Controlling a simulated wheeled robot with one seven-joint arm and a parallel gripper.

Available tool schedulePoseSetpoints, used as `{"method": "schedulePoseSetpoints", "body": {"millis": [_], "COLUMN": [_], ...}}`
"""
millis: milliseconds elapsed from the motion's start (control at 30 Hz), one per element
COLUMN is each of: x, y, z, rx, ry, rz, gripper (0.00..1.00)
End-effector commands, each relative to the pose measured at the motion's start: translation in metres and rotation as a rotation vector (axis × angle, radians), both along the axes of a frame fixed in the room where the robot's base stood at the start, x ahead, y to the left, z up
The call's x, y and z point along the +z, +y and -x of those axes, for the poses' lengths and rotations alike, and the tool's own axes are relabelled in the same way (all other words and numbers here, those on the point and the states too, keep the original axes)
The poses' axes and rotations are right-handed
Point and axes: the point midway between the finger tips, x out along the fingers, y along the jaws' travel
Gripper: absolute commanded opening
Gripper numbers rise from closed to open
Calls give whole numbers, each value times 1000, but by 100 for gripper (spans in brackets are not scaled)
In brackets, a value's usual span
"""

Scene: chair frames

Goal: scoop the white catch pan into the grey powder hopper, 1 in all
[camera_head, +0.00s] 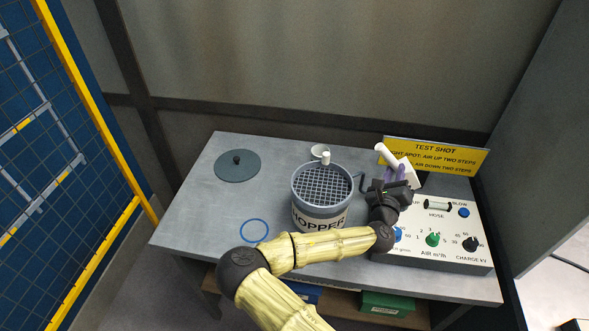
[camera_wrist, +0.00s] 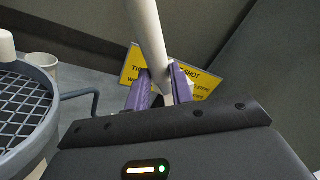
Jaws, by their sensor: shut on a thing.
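The grey powder hopper (camera_head: 322,211) stands upright on the table, its round top covered by a dark mesh. Part of its rim and mesh shows at the left of the wrist view (camera_wrist: 25,104). My gripper (camera_head: 394,176) is right of the hopper, above the control box. Its purple fingers (camera_wrist: 158,88) are shut on a white rod-like handle (camera_wrist: 147,38). In the head view the held white tool (camera_head: 386,154) tilts up to the left, with a wider white part beside the fingers. I cannot clearly make out a white catch pan.
A control box (camera_head: 450,251) with knobs fills the table's right side, before a yellow sign (camera_head: 440,151). The table's left is mostly clear.

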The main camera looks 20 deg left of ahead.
Motion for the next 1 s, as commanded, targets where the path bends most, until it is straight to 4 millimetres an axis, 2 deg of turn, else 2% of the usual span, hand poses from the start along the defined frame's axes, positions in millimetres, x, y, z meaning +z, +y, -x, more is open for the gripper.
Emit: {"method": "schedulePoseSetpoints", "body": {"millis": [33, 200, 400, 533, 600, 800, 1000], "x": [12, 35, 53, 45, 30, 0, -1], "y": [30, 106, 184, 225, 239, 251, 252], "z": [3, 21, 57, 84, 95, 105, 106], "rx": [17, 32, 52, 68, 74, 77, 76], "ry": [-3, -5, -4, 0, 3, 9, 10], "rz": [-5, -1, 0, 2, 3, 0, -2], "gripper": [0, 0, 0, 0, 0, 0, 0]}}
